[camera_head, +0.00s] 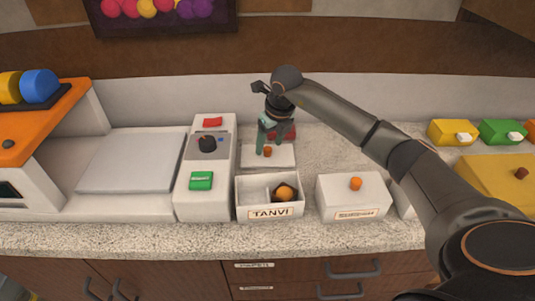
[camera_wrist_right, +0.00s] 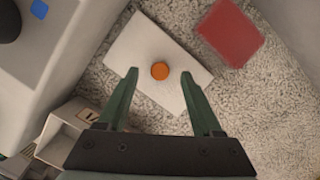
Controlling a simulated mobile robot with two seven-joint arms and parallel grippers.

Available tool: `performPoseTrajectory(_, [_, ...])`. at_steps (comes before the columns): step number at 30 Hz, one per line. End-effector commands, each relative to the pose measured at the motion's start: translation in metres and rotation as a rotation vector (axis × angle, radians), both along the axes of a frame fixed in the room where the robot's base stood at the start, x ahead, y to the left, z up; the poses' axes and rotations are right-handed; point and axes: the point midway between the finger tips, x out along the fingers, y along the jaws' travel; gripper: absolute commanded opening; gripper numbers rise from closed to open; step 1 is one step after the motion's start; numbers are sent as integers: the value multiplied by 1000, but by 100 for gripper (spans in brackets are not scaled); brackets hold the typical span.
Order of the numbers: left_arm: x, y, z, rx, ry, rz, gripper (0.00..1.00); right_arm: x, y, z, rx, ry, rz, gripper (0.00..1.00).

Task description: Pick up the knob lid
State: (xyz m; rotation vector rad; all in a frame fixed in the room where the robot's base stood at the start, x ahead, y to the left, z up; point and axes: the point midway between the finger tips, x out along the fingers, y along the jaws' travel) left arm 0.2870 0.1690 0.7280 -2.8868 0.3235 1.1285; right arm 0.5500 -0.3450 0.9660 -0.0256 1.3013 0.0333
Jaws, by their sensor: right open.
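The knob lid is a flat white rectangular plate (camera_head: 285,160) with a small orange knob (camera_head: 267,152), lying on the speckled counter behind the open TANVI box. In the right wrist view the white plate (camera_wrist_right: 180,98) lies at a slant and its orange knob (camera_wrist_right: 160,71) appears between the fingertips. My right gripper (camera_head: 270,147) points down over the lid with its green fingers apart and empty. It also shows in the right wrist view (camera_wrist_right: 159,75). Whether the fingertips are level with the knob or above it, I cannot tell. My left gripper is not in view.
The TANVI box (camera_head: 241,198) is open and holds an orange-brown piece. A closed white box (camera_head: 330,192) with an orange knob stands to its right. A red block (camera_wrist_right: 230,32) lies beside the lid. A white unit (camera_head: 202,208) with a dial and buttons stands left.

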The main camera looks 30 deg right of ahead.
Motion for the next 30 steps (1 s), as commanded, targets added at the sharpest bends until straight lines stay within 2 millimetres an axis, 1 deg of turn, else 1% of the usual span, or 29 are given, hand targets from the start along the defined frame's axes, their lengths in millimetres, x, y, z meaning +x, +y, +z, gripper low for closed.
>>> performPoseTrajectory(1, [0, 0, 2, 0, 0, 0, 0, 2, 1, -7, 2, 1, -1, 67])
performPoseTrajectory(4, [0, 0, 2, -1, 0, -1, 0, 5, 1, -15, 2, -1, 1, 67])
performPoseTrajectory(12, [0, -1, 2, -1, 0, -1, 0, 6, 0, -18, 0, -2, 1, 67])
performPoseTrajectory(30, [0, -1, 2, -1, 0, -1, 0, 6, 0, -17, 0, -2, 0, 0])
